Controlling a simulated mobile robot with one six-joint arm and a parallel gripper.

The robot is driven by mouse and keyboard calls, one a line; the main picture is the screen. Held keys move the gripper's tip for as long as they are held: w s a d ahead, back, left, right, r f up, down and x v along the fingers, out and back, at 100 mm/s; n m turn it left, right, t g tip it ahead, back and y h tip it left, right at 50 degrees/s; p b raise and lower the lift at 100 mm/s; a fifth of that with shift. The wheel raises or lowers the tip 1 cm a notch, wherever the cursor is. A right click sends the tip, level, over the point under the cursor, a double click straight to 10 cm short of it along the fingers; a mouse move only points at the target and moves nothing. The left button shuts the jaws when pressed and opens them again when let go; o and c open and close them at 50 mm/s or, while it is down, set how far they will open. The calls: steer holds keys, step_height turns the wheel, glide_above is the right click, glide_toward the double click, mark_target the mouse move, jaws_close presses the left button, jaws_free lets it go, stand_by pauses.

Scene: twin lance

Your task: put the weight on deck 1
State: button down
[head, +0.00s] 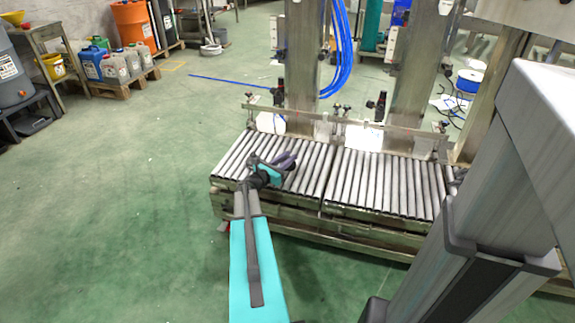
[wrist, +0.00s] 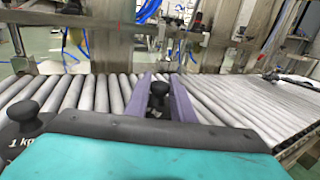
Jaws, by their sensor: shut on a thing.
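My gripper (head: 287,159) is over the left roller deck (head: 312,165) in the head view, low and close to the rollers. In the wrist view its two purple fingers (wrist: 166,98) stand either side of a black knob (wrist: 159,89), which looks like the handle of a weight. The body under this knob is hidden by the gripper. A black weight marked 1 kg (wrist: 22,128) stands at the left edge of the wrist view, beside the gripper, partly cut off. I cannot tell which deck is numbered 1.
A second roller deck (head: 385,184) adjoins on the right. A metal rail (head: 345,123) with black fittings and steel columns (head: 303,60) stand behind the decks. Canisters on a pallet (head: 125,75) are at the far left. The green floor on the left is clear.

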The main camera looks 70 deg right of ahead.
steer(key=shift+w+d+f, duration=0.2)
steer(key=shift+d+f, duration=0.1)
steer(key=shift+f, duration=0.05)
steer(key=shift+s+f+b, duration=0.1)
steer(key=shift+f+b, duration=0.6)
steer(key=shift+f, duration=0.7)
steer(key=shift+f, duration=0.15)
steer(key=c, duration=1.5)
jaws_free()
steer(key=shift+c, duration=0.2)
steer(key=shift+a, duration=0.2)
steer(key=p+v, duration=0.2)
steer(key=v, duration=0.9)
steer(key=shift+a, duration=0.35)
